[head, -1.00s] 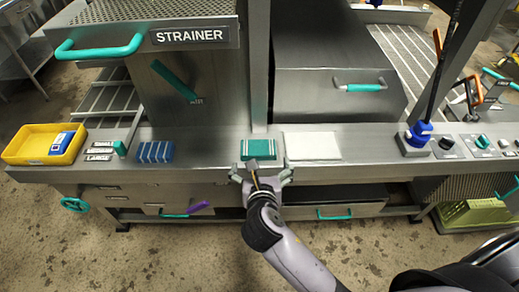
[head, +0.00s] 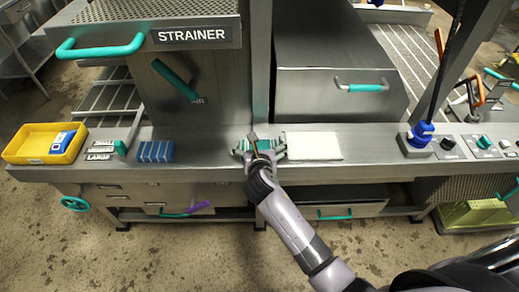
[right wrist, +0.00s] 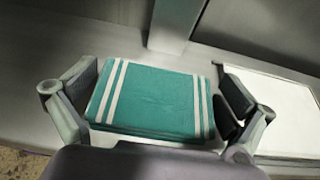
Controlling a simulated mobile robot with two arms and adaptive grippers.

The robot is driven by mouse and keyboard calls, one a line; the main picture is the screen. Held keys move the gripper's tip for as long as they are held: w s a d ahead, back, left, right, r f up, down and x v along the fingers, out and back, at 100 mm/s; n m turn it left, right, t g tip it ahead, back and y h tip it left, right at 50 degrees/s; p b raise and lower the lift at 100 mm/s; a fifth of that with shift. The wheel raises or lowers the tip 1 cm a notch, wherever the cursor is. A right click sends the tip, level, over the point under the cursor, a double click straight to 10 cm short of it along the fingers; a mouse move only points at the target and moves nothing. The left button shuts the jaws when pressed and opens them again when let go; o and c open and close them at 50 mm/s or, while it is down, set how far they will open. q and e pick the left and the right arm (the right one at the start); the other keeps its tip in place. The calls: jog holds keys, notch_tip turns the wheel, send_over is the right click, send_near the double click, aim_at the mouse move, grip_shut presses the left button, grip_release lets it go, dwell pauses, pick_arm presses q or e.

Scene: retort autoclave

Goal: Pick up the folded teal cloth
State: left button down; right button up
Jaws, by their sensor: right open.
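The folded teal cloth (right wrist: 155,98) with white stripes near two of its ends lies flat on the steel counter. In the head view it is mostly hidden under my right gripper (head: 259,150). In the right wrist view the open fingers of my right gripper (right wrist: 158,108) stand on either side of the cloth, one near its left edge and one near its right edge. The left finger looks close to the cloth; I cannot tell whether it touches. My left gripper is not in view.
A white board (head: 313,146) lies just right of the cloth. A blue striped cloth (head: 155,151) and a yellow tray (head: 17,152) are further left on the counter (head: 205,165). A steel upright (head: 259,90) rises behind the cloth. A blue-based rod holder (head: 419,136) stands at right.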

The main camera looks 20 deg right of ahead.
jog(key=shift+c, duration=0.6)
jog(key=c, duration=0.6)
jog(key=shift+c, duration=0.2)
